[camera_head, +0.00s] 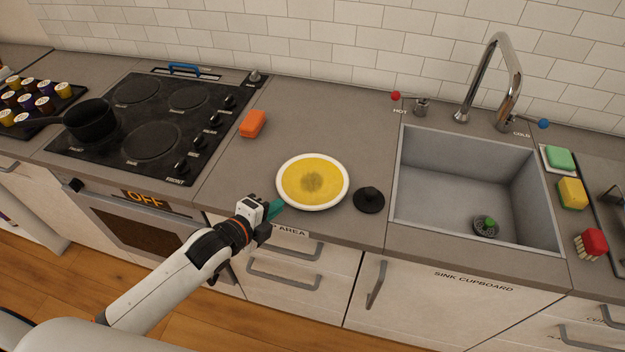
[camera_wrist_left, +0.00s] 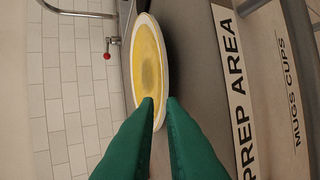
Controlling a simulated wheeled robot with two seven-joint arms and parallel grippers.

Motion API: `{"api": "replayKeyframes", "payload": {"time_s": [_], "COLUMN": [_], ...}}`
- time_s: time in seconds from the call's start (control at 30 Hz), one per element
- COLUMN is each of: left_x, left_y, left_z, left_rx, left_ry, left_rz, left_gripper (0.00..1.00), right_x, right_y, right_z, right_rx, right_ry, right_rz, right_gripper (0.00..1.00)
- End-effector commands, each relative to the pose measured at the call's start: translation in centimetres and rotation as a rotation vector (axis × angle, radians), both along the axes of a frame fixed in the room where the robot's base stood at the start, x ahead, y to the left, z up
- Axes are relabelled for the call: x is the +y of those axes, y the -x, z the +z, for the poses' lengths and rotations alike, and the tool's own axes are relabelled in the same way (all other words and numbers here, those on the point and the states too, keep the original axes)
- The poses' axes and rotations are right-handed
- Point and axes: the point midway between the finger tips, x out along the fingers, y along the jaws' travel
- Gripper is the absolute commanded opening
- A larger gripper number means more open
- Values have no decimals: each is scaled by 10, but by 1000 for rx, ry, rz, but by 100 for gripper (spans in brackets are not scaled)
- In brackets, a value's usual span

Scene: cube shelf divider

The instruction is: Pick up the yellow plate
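The yellow plate (camera_head: 313,178), with a white rim and a dark smudge in its middle, lies on the counter between the stove and the sink. It also shows in the left wrist view (camera_wrist_left: 149,65), seen at a steep slant. My left gripper (camera_head: 276,208) is at the plate's front-left rim. Its green fingers (camera_wrist_left: 160,99) are apart with a narrow gap, and the white rim shows between them. I cannot tell whether either finger touches the rim. My right gripper is in neither view.
A black round knobbed object (camera_head: 369,198) stands close to the plate's right. An orange block (camera_head: 253,123) lies behind left. The stove (camera_head: 150,120) with a black pan (camera_head: 90,121) is at left, the sink (camera_head: 440,180) at right. The counter's front edge is near my gripper.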

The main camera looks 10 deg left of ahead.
Motion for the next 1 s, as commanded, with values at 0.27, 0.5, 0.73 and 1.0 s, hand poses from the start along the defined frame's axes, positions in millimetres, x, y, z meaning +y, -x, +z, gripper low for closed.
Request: {"api": "replayKeyframes", "payload": {"time_s": [0.27, 0.5, 0.73, 1.0], "left_x": [-10, -16, -16, -16], "left_y": [-27, -43, -43, -43], "left_z": [-12, -22, -23, -22], "left_rx": [1, 0, 1, -2], "left_ry": [3, 1, 0, 2], "left_rz": [2, 0, 0, 0], "left_gripper": [9, 9, 5, 0], "right_x": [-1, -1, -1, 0], "right_y": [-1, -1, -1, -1], "right_z": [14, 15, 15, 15], "right_rx": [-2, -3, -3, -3], "right_ry": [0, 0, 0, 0], "right_rz": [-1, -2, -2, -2], "right_gripper": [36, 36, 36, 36]}}
